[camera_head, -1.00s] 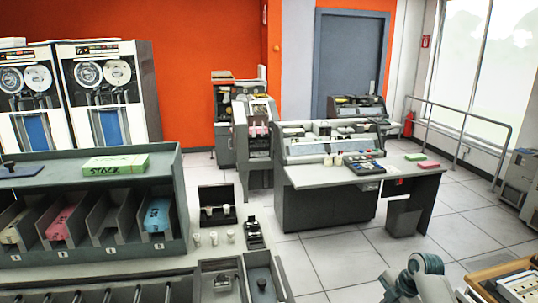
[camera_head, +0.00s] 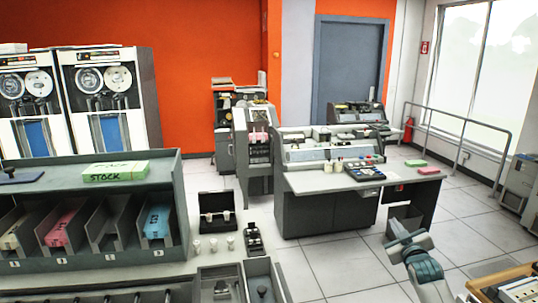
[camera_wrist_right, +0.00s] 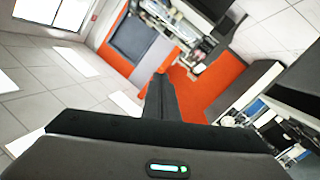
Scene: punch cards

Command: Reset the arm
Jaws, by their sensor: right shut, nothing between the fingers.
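In the right wrist view the dark fingers of the right gripper (camera_wrist_right: 161,76) are together, shut and empty. Nothing is held, and the tilted view past the fingers shows floor, the orange wall and machines. My left gripper is not in view.
A grey sorter rack (camera_head: 95,258) with card decks fills the left front, with a green STOCK block (camera_head: 116,173) on top. A grey console desk (camera_head: 330,212) stands mid-room. A wooden-edged table (camera_head: 478,273) is at the lower right. Tiled floor (camera_head: 345,262) is free between.

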